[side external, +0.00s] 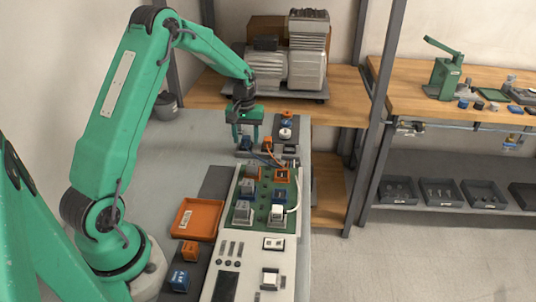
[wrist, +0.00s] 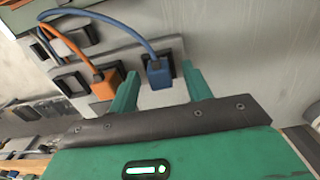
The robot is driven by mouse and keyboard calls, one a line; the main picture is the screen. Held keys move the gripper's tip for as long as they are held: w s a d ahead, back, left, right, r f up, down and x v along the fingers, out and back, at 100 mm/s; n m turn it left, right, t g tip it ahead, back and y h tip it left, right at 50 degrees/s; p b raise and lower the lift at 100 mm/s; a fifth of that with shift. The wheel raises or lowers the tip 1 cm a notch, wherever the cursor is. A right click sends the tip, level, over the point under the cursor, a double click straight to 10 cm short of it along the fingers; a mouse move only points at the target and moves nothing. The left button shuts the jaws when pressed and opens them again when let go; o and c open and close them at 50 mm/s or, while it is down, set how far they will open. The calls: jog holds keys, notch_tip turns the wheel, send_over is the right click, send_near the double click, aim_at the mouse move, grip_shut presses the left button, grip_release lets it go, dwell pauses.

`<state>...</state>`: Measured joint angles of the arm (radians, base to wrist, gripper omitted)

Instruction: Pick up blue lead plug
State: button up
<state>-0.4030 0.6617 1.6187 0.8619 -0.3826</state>
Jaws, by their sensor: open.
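The blue lead plug (wrist: 158,73) sits at a dark socket in the wrist view, with a blue cable curving up and left from it. My gripper (wrist: 161,78) is open, with one green finger on each side of the plug. I cannot tell whether either finger touches it. In the side view my gripper (side external: 247,138) points down at the far end of the bench, over the row of sockets, and the plug is too small there to make out clearly. An orange plug (wrist: 105,86) with an orange cable sits just left of the gripper in the wrist view.
A green board (side external: 263,196) with several blocks stands nearer the camera. An orange tray (side external: 196,217) lies left of it. A grey compressor (side external: 290,60) stands on the wooden shelf behind my gripper. The grey bench (side external: 190,150) is clear left of the sockets.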

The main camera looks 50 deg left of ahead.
aim_at(246, 136)
dwell(0.3)
jog(key=c, duration=1.1)
jog(key=shift+o, duration=0.2)
jog(key=shift+r, duration=0.1)
jog(key=shift+r, duration=0.8)
notch_tip(246, 136, up, 2)
jog(key=shift+r, duration=0.2)
jog(key=s+d+r, duration=0.1)
jog(key=d+r, duration=0.6)
jog(key=d, duration=0.4)
jog(key=shift+s+d, duration=0.25)
jog(key=shift+s, duration=0.05)
